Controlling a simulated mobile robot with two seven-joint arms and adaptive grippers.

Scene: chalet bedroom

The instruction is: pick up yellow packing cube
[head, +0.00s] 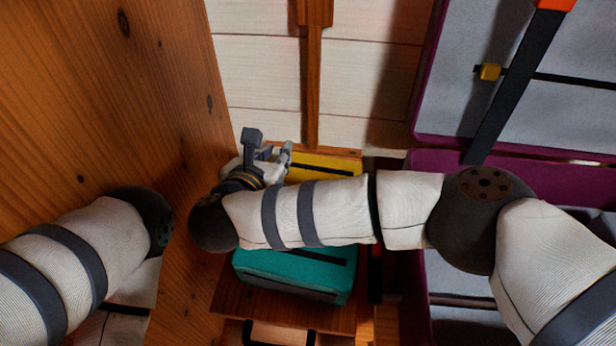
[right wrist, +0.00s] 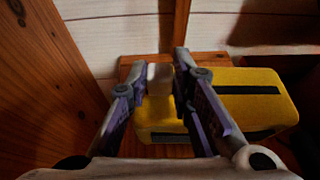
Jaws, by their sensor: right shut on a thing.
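The yellow packing cube (head: 325,166) lies on a wooden surface near the white plank wall, partly hidden behind my right forearm. In the right wrist view the yellow packing cube (right wrist: 240,105) shows a dark strip on its top and another along its near side. My right gripper (head: 285,158) is at the cube's left end. In the right wrist view the right gripper (right wrist: 163,78) is shut on that end, one finger on each side; a pale block shows between the fingertips. My left gripper is out of view; only part of the left arm shows.
A teal packing cube (head: 295,272) sits nearer on the wooden stand (head: 280,308), under my right forearm. An open purple suitcase (head: 428,120) with grey lining and dark straps fills the right side. A wooden panel (head: 120,90) rises close on the left.

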